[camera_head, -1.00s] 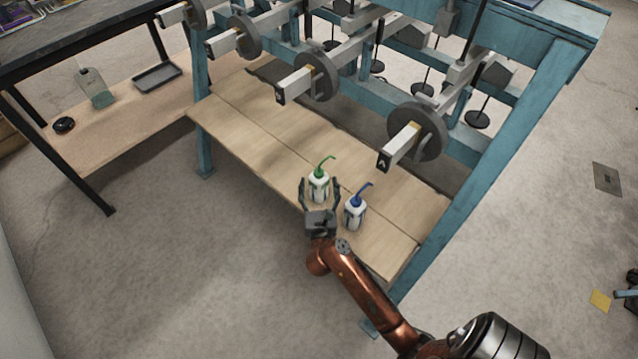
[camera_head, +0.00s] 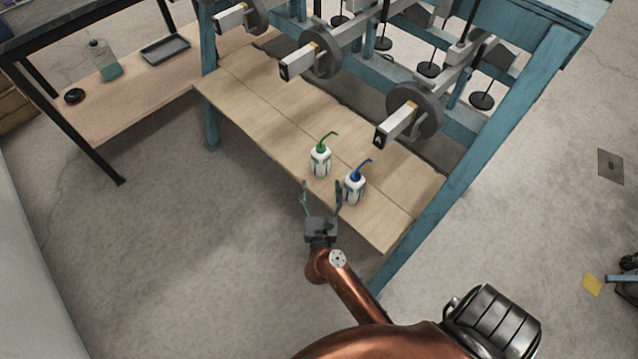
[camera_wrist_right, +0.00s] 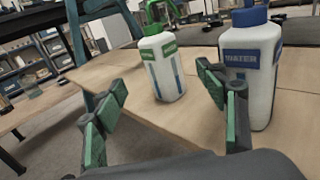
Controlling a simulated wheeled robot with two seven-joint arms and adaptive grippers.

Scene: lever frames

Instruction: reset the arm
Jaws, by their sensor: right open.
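My right gripper (camera_head: 322,200) is open and empty just off the front edge of the wooden shelf. Its two green-padded fingers also show in the right wrist view (camera_wrist_right: 165,120). A white bottle with a green spout (camera_head: 320,162) stands upright on the shelf, beyond the fingers and apart from them. It also shows in the right wrist view (camera_wrist_right: 162,68). A white bottle with a blue spout (camera_head: 355,190) stands upright beside it, to the right, and shows large in the right wrist view (camera_wrist_right: 250,75). My left gripper is not in view.
The wooden shelf (camera_head: 270,118) sits in a blue frame (camera_head: 480,165) with grey levers (camera_head: 398,125) and round weights above. A side table (camera_head: 140,110) at left holds a flask (camera_head: 105,65), a grey tray (camera_head: 166,49) and a black disc (camera_head: 74,95). Floor at lower left is clear.

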